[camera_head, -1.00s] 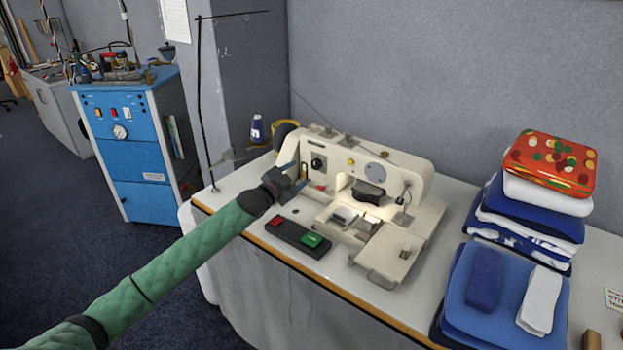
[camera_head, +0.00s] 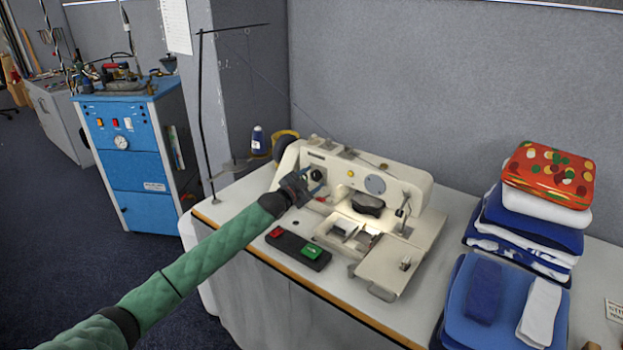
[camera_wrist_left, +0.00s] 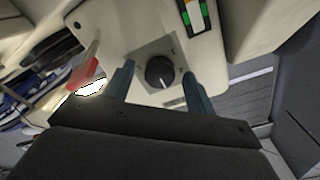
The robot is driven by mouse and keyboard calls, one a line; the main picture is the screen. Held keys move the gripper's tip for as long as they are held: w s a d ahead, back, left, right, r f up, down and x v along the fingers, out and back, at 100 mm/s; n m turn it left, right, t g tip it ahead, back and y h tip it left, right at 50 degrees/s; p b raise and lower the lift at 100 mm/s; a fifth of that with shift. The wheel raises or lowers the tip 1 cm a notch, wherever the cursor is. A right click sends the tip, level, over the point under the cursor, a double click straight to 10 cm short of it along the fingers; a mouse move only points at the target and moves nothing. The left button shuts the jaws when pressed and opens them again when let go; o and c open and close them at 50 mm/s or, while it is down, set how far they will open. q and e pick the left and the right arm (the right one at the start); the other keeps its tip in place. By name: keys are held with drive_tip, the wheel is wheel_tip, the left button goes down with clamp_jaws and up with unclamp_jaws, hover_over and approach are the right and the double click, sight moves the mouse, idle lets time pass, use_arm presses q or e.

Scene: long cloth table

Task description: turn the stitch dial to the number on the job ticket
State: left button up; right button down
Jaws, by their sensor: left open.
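The stitch dial (camera_head: 316,174) is a round black knob on the front of the cream sewing machine (camera_head: 400,184). In the left wrist view the dial (camera_wrist_left: 159,73) sits on a square grey plate, with its mark too small to read. My left gripper (camera_head: 311,182) is open at the machine's front; in the wrist view its two blue fingers (camera_wrist_left: 160,78) stand on either side of the dial, with visible gaps. A white card with dark print (camera_head: 614,309), perhaps the job ticket, is cut off at the right edge and unreadable. My right gripper is not in view.
A control box (camera_head: 298,250) with red and green buttons lies in front of the machine. A thread stand (camera_head: 203,110) rises behind my left arm.

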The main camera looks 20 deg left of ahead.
use_arm(q)
drive_tip(key=shift+w, duration=0.15)
drive_tip(key=shift+c, duration=0.5)
drive_tip(key=c, duration=0.9)
